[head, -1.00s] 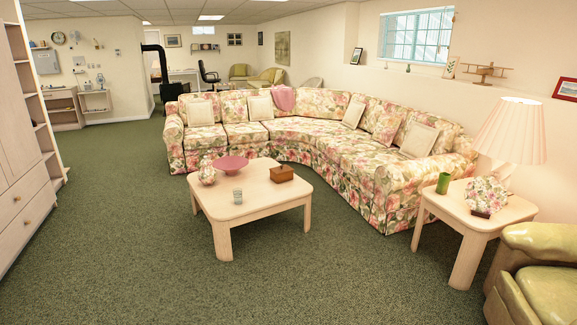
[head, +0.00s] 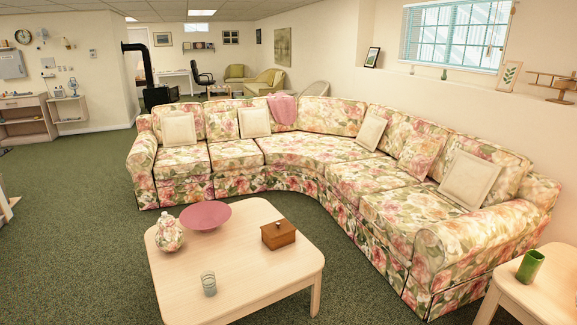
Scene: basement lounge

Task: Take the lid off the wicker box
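A small brown box (head: 278,234) with a lid and a small knob on top stands on the right part of the pale wooden coffee table (head: 240,285). It looks like the wicker box, though its weave is too small to make out. The lid appears to be on it. Neither of my grippers is in the head view.
A pink bowl (head: 206,216), a floral vase (head: 168,234) and a glass (head: 209,283) share the coffee table. A floral sectional sofa (head: 240,155) curves behind it. A side table (head: 540,287) with a green cup (head: 530,266) stands at right. Green carpet (head: 80,220) is clear at left.

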